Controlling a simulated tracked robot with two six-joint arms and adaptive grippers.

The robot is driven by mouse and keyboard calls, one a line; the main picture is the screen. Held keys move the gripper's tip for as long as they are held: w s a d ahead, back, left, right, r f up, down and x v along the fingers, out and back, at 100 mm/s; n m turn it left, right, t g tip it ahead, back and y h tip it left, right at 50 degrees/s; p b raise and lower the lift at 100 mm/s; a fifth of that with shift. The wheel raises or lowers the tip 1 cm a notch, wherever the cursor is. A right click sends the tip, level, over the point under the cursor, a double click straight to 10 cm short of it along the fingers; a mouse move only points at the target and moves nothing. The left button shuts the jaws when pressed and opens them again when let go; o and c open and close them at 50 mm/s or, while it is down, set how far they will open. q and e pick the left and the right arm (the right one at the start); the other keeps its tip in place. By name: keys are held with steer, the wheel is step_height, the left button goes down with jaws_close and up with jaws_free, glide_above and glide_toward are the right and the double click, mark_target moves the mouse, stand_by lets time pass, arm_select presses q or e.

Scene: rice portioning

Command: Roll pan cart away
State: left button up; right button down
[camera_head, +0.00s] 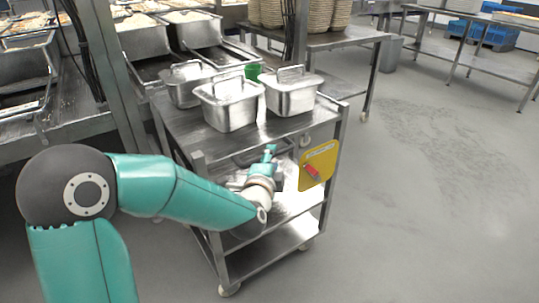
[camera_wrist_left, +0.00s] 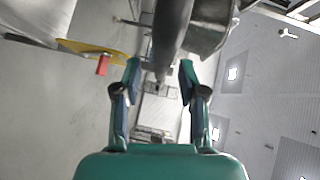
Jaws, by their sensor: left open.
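The pan cart (camera_head: 185,133) is a steel cart with shelves and casters. Several lidded steel pans (camera_head: 230,112) stand on its top. A handle bar (camera_head: 240,158) crosses its near side below the top. My left gripper (camera_head: 269,152) is at this handle, reaching in from the left. In the left wrist view my gripper (camera_wrist_left: 160,75) is open, and a dark bar (camera_wrist_left: 172,35) runs into the gap between its fingers. I cannot tell whether the fingers touch it. My right gripper is not in view.
A yellow plate (camera_head: 318,160) with a red part hangs at the cart's right corner, close to my gripper. Steel counters with food trays (camera_head: 30,75) stand left, and a table (camera_head: 340,38) with stacked bowls stands behind. Open grey floor (camera_head: 430,170) lies to the right.

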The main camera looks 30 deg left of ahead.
arm_select(q)
steer(key=shift+x, duration=1.35)
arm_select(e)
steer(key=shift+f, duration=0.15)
arm_select(q)
jaws_close()
